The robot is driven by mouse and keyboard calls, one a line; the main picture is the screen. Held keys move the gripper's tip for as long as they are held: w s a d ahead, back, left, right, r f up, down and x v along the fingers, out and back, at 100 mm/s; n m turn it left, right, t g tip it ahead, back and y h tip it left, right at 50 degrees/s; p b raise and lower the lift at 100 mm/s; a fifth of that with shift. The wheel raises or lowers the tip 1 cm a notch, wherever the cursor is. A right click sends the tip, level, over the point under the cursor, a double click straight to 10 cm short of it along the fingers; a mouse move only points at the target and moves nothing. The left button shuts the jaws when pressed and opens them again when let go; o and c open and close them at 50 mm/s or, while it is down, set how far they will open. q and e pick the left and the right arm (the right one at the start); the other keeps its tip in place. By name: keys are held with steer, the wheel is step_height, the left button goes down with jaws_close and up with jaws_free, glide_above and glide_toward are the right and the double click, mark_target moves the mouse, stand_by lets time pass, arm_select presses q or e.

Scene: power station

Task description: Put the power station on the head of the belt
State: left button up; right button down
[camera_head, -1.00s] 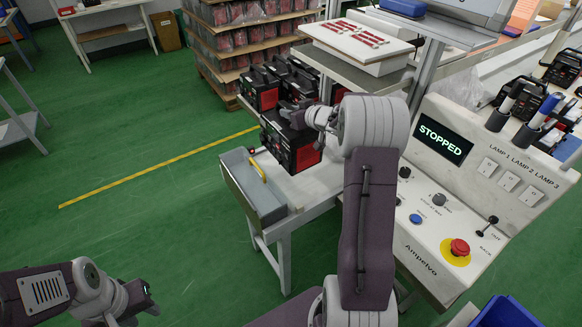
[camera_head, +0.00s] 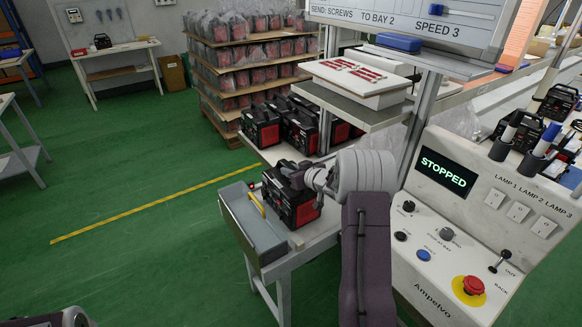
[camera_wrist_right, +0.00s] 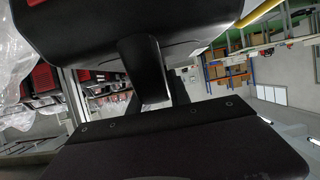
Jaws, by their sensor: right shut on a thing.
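My right gripper (camera_head: 298,172) is shut on the top handle of a black and red power station (camera_head: 290,198) at the near end of the white table. I cannot tell whether the power station touches the tabletop. In the right wrist view the dark body of the power station (camera_wrist_right: 150,22) fills the top, with its handle (camera_wrist_right: 146,68) between my fingers. Several similar power stations (camera_head: 262,128) stand farther back on the table. Only a bit of my left arm shows at the bottom left; its gripper is out of frame. A pale belt-like strip runs at the upper right, partly hidden.
A grey bin (camera_head: 250,222) hangs on the table's left side. On the right, a control panel (camera_head: 450,230) reads STOPPED and has a red button (camera_head: 473,285). A shelf with a white board (camera_head: 352,72) stands over the table. Green floor is clear at left.

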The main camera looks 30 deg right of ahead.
steer(key=c, duration=1.5)
jaws_free()
steer(key=shift+s, duration=0.1)
steer(key=o, duration=0.3)
steer(key=shift+a+r, duration=0.1)
steer(key=shift+s, duration=0.1)
steer(key=a+p+v, duration=0.1)
steer(key=v, duration=1.1)
steer(key=shift+d, duration=0.4)
steer(key=shift+r, duration=0.1)
